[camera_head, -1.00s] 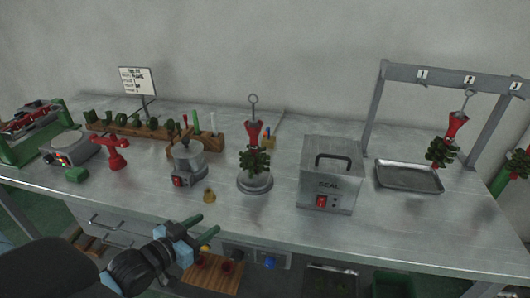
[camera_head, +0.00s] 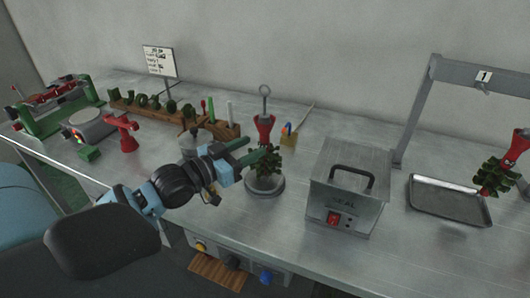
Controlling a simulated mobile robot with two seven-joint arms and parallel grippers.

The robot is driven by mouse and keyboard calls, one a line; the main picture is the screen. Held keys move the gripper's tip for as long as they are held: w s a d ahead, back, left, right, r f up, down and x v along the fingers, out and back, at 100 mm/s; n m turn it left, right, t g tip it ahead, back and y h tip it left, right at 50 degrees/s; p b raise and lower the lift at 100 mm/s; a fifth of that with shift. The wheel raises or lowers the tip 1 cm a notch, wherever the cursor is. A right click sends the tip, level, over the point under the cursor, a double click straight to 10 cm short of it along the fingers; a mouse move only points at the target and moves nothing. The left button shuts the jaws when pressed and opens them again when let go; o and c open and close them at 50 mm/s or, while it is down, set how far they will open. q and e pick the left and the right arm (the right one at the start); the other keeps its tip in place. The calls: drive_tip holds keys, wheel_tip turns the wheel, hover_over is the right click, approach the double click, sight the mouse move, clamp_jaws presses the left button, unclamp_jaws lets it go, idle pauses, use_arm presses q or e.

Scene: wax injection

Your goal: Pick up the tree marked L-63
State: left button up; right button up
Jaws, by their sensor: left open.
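A wax tree with dark green branches (camera_head: 267,167), a red cup and a metal hook ring on top stands upright on a round grey base (camera_head: 265,188) mid-bench. A second tree (camera_head: 494,178) with a red cup hangs from the rack at the right edge, partly cut off. I cannot read an L-63 mark on either. My left gripper (camera_head: 256,147) is open, its green fingers pointing right at the standing tree, just below its red cup. I cannot tell whether the fingers touch the tree or straddle it. My right gripper is not in view.
A metal SEAL box (camera_head: 345,190) stands right of the standing tree. A shallow tray (camera_head: 450,204) lies under the rack (camera_head: 415,110). A round pot (camera_head: 193,136) is partly hidden behind my left gripper. A wooden rack (camera_head: 150,117) of green pieces and a sign (camera_head: 159,60) are at the back left.

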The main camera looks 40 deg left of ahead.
sight(261, 139)
use_arm(q)
drive_tip(key=shift+w, duration=0.2)
drive_tip(key=shift+w+d+r, duration=0.1)
drive_tip(key=shift+w+r, duration=0.1)
drive_tip(key=shift+w, duration=0.05)
drive_tip(key=x, duration=0.3)
drive_tip(key=shift+r+p, duration=0.3)
drive_tip(key=shift+p, duration=0.05)
drive_tip(key=shift+w+d+f, duration=0.1)
drive_tip(key=shift+w+d, duration=0.05)
drive_tip(key=shift+w, duration=0.5)
drive_tip(key=c, duration=0.8)
clamp_jaws()
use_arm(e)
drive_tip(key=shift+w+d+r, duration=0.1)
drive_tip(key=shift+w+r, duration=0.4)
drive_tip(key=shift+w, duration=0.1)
